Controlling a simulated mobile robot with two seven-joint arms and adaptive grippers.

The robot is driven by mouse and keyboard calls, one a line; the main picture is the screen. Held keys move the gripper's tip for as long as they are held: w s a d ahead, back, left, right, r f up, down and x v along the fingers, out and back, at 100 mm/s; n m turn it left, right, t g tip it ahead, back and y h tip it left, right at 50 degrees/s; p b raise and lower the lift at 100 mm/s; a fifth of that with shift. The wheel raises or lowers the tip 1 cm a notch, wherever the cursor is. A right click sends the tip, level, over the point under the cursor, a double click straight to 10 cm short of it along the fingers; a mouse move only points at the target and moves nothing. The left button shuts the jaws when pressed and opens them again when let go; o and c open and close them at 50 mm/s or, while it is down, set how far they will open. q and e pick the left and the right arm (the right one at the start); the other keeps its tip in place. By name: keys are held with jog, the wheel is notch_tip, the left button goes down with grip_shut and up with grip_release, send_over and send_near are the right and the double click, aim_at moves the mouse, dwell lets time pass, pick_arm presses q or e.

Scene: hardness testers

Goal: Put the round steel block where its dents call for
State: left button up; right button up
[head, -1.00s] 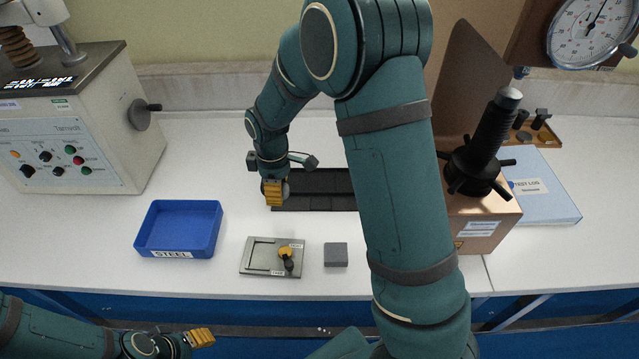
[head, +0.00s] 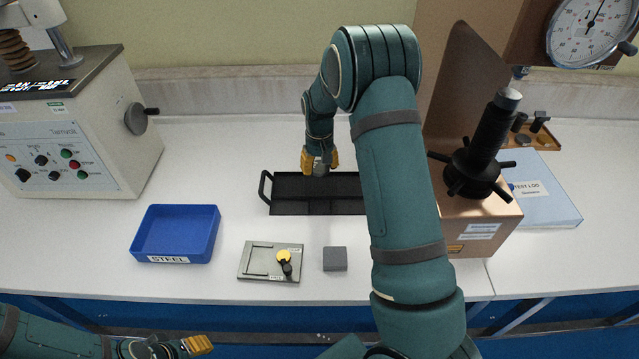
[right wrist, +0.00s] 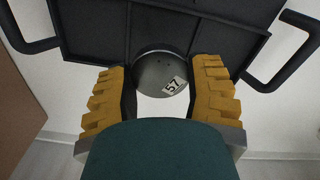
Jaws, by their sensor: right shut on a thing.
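My right gripper (head: 320,162) is shut on the round steel block (right wrist: 160,74), a grey disc with a white label reading 57. A few tiny dark marks show on its face in the right wrist view, too small to read well. The block also shows between the yellow fingers in the head view (head: 320,170). My right gripper holds it at the black tray (head: 285,190), which has low dividers and end handles. I cannot tell whether the block touches the tray. A blue bin (head: 147,235) labelled STEEL stands at the left. My left gripper (head: 198,344) is low at the left, fingers unclear.
A grey plate (head: 257,262) with a yellow disc and a dark knob lies in front, beside a grey square block (head: 335,259). A panelled machine (head: 80,150) stands left. Bench between bin and tray is clear.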

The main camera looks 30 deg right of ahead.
aim_at(319, 186)
jog(key=shift+f+b, duration=0.55)
jog(key=shift+f, duration=2.55)
jog(key=shift+f, duration=0.15)
jog(key=o, duration=1.2)
notch_tip(319, 186, up, 12)
jog(key=p, duration=0.2)
jog(key=shift+p, duration=0.35)
jog(key=shift+a, duration=0.1)
